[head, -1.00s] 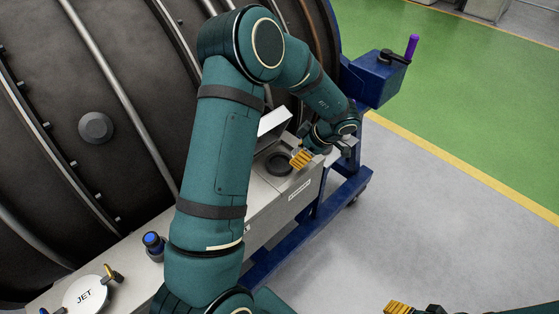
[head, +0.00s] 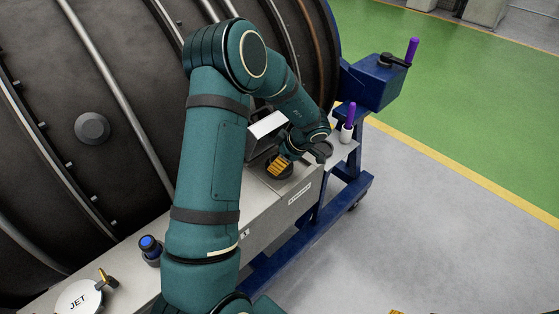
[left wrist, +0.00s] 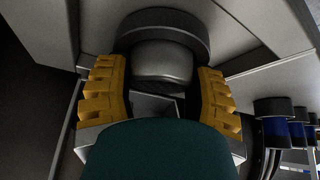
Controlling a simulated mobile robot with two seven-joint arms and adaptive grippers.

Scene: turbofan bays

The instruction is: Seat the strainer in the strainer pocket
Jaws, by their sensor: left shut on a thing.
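In the head view my left gripper (head: 280,166) is over the dark round pocket in the top of the grey housing (head: 265,205), and its yellow fingers cover most of that pocket. In the left wrist view its two yellow fingers (left wrist: 160,92) are on either side of a grey rounded body (left wrist: 162,65), which I take for the strainer, and are shut on it. A dark ring (left wrist: 160,22) curves around the far side of this body. I cannot tell whether the body is in the pocket. Only a yellow sliver of my right gripper (head: 396,312) shows at the bottom edge.
An open lid (head: 266,124) stands behind the pocket. A blue-capped fitting (head: 150,246) and a round JET cover (head: 80,297) are at left. The dark engine casing (head: 60,150) rises behind.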

